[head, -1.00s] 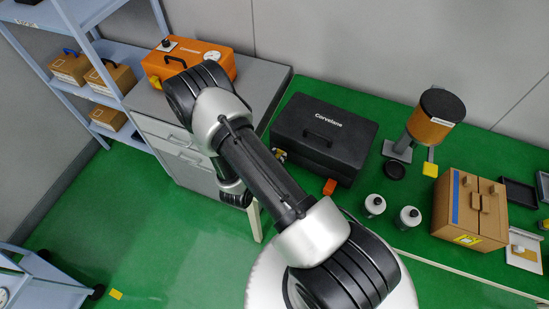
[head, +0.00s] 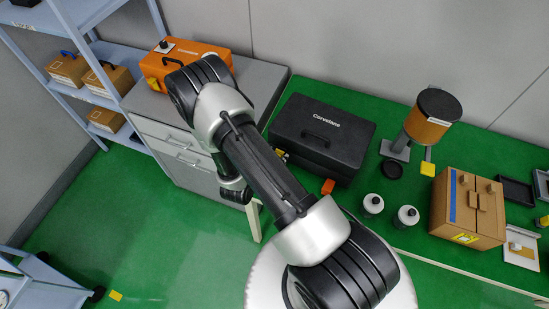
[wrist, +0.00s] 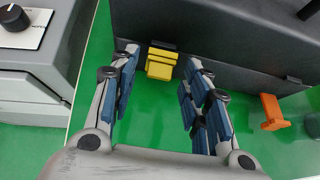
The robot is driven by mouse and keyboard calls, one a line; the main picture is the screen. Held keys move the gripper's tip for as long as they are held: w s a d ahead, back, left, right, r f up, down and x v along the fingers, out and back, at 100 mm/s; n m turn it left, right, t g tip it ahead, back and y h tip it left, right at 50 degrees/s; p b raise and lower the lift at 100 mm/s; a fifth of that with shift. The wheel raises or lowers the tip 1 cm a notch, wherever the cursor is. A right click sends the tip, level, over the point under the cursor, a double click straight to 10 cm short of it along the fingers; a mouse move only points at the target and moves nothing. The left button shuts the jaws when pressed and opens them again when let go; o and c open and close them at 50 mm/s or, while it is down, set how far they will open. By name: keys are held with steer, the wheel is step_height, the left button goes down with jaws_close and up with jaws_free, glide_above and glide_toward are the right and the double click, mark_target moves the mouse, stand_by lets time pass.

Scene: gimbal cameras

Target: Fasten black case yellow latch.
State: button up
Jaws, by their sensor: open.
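The black case (head: 322,133) stands closed-looking on the green table in the head view, and its dark front side (wrist: 220,45) fills the top of the wrist view. A yellow latch (wrist: 161,63) sits on that front side near its left end. My gripper (wrist: 158,84) is open, with its blue-padded fingers spread to either side of the latch and nothing between them. The fingertips reach close to the case front; I cannot tell whether they touch it.
A grey cabinet (head: 190,147) bearing an orange case (head: 200,58) stands left of the table. White bottles (head: 373,204) and a brown box (head: 468,205) stand to the right.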

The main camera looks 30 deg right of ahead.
steer(key=shift+a, duration=0.1)
steer(key=v, duration=1.2)
